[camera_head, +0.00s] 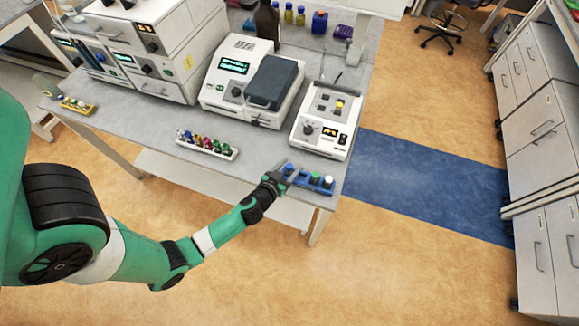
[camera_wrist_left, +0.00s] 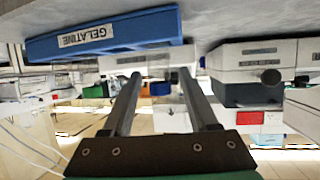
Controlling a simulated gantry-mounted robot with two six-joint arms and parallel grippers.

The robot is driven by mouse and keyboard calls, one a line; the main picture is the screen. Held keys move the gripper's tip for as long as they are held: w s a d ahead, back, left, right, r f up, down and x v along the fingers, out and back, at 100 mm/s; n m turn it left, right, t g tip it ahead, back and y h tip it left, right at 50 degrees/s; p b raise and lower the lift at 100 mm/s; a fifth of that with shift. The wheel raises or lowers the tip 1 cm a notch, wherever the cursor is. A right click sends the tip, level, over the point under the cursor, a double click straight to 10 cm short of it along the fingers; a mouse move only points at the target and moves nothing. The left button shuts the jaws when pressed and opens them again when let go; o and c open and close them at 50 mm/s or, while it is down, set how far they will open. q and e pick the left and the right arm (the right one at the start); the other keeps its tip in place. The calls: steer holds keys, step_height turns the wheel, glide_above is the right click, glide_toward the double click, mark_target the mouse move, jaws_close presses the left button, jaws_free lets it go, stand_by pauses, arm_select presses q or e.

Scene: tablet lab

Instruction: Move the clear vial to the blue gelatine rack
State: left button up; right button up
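The blue gelatine rack (camera_head: 309,181) stands at the front right corner of the table, with blue, green and white tops in it. In the left wrist view the rack (camera_wrist_left: 105,33), labelled GELATINE, is at the top, just beyond my fingers. My left gripper (camera_head: 285,172) is at the rack's left end in the head view. Its fingers (camera_wrist_left: 162,74) stand apart in the left wrist view. A pale, see-through patch shows at their tips, and I cannot tell whether it is the clear vial or background. I cannot pick out the clear vial for certain. My right gripper is not in view.
A white rack (camera_head: 206,147) with several coloured vials stands left of my gripper. A yellow rack (camera_head: 76,106) is at the table's left. A device with knobs (camera_head: 322,127) stands close behind the blue rack. The table's front edge is near my wrist.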

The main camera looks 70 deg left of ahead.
arm_select(q)
steer(key=shift+r, duration=0.2)
steer(key=b+v, duration=0.1)
steer(key=v, duration=1.1)
